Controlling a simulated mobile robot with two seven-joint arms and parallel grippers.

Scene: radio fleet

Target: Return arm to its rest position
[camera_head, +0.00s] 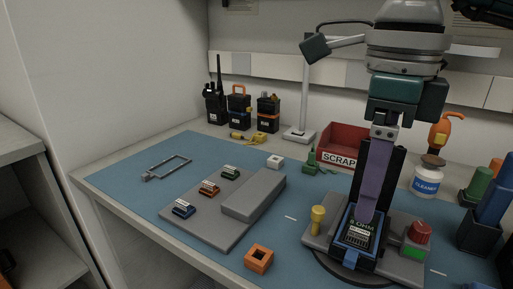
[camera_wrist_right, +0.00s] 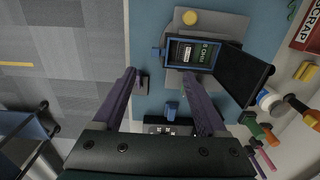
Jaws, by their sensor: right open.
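My right arm comes down from the top right of the head view. Its right gripper (camera_head: 368,214) points down in front of the test fixture (camera_head: 321,236), with one purple finger hiding part of the fixture's raised black lid. In the right wrist view the right gripper (camera_wrist_right: 160,74) has its two purple fingers wide apart with nothing between them. The fixture's blue-framed nest (camera_wrist_right: 191,51) holds a dark module with a pale label (camera_wrist_right: 187,53). The lid (camera_wrist_right: 240,76) stands open. My left gripper is not in view.
The blue mat (camera_head: 130,183) carries a grey tray (camera_head: 190,226) with several small coloured blocks, an orange square block (camera_head: 258,259) and a wire frame (camera_head: 168,168). A red SCRAP bin (camera_head: 341,143), radios (camera_head: 216,105), a cleaner tub (camera_head: 425,182) and coloured bottles stand behind and right.

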